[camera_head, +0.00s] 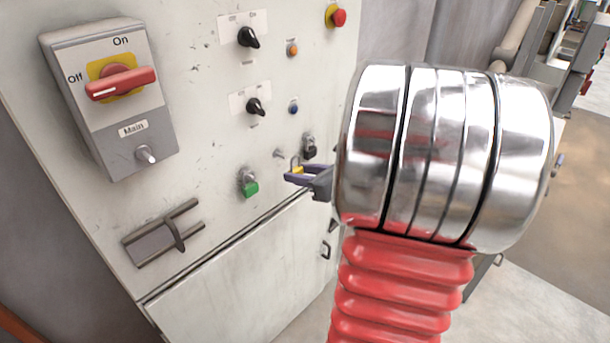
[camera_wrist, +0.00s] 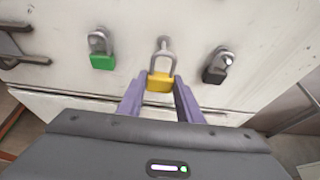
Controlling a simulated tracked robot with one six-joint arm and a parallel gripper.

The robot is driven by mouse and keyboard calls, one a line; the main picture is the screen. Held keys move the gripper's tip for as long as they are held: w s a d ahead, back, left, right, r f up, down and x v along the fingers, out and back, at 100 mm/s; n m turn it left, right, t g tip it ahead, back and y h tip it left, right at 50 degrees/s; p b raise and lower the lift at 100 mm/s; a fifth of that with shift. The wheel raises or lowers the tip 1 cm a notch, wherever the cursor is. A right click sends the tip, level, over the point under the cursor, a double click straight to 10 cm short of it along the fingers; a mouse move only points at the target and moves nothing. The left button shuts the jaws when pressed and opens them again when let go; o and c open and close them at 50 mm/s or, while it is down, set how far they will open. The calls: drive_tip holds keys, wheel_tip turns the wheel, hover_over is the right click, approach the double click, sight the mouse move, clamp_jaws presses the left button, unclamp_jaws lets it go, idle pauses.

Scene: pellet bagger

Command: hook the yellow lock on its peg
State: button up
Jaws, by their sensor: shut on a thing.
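The yellow lock (camera_wrist: 159,82) is held upright between the two purple fingers of my gripper (camera_wrist: 160,88), with its grey shackle pointing up. In the head view the yellow lock (camera_head: 297,169) shows small between the fingertips of my gripper (camera_head: 292,177). A bare metal peg (camera_wrist: 163,43) sticks out of the cabinet front, right at the top of the shackle in the wrist view. The peg also shows in the head view (camera_head: 279,153), just up and left of the lock. I cannot tell whether the shackle is around the peg or in front of it.
A green lock (camera_wrist: 102,61) hangs to the left and a black lock (camera_wrist: 214,74) to the right. The cabinet (camera_head: 215,140) carries a red main switch (camera_head: 121,84), black knobs and a latch handle (camera_head: 163,234). Open floor lies at the right.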

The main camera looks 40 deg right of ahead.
drive_tip(key=shift+w+f, duration=0.15)
drive_tip(key=shift+w, duration=1.65)
drive_tip(key=shift+x, duration=0.8)
drive_tip(key=shift+f, duration=0.15)
drive_tip(key=o, duration=1.1)
drive_tip(key=shift+s, duration=0.1)
drive_tip(key=v, duration=1.3)
drive_tip(key=shift+s, duration=0.25)
